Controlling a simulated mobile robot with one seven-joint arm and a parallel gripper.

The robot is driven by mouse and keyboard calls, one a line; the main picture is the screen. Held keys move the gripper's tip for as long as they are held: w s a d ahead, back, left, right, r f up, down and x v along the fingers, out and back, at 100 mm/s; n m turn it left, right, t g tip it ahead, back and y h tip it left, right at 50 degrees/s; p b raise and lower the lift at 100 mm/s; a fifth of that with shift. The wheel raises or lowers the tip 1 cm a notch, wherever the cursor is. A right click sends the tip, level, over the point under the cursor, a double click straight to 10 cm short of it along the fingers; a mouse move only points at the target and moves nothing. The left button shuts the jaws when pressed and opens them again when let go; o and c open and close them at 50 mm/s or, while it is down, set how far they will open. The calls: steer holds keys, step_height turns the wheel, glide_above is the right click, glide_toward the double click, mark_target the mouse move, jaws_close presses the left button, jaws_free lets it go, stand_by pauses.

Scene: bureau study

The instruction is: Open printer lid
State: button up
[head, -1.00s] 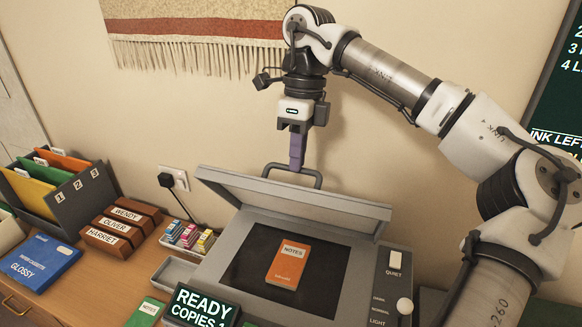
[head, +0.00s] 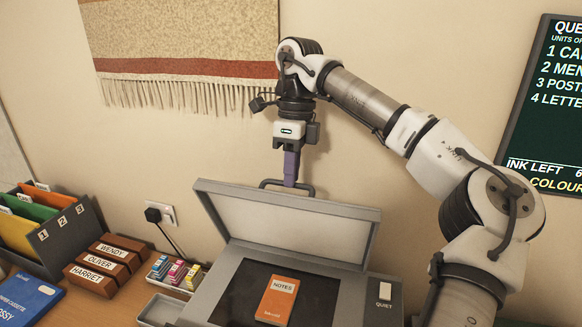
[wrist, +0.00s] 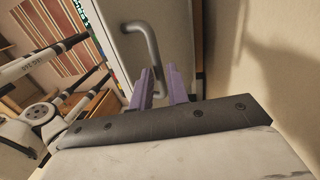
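The printer's grey lid (head: 285,232) stands raised at a steep angle, its pale inner side facing the head camera. The dark glass bed (head: 318,300) is uncovered, with an orange NOTES booklet (head: 279,297) on it. The lid's grey loop handle (head: 268,182) shows behind its top edge. My gripper (head: 290,182) points down at the handle, behind the lid. In the wrist view, the purple fingers of my gripper (wrist: 160,76) are apart.
Ink cartridges (head: 175,271) sit in a tray left of the printer. Name-labelled brown blocks (head: 104,265) and a folder sorter (head: 68,238) stand further left. A wall socket with plug (head: 160,213) and a fringed hanging (head: 185,70) are on the wall behind. A dark board (head: 545,110) hangs right.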

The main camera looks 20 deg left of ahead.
steer(key=o, duration=0.5)
steer(key=shift+g, duration=0.3)
steer(key=w+f, duration=0.1)
steer(key=f, duration=0.1)
steer(key=w+f, duration=0.1)
steer(key=f, duration=0.1)
steer(key=shift+w+a, duration=0.1)
steer(key=shift+w, duration=0.3)
steer(key=shift+c, duration=0.2)
steer(key=s+v, duration=0.1)
steer(key=v, duration=0.7)
steer(key=shift+s+r, duration=0.35)
steer(key=shift+r, duration=0.2)
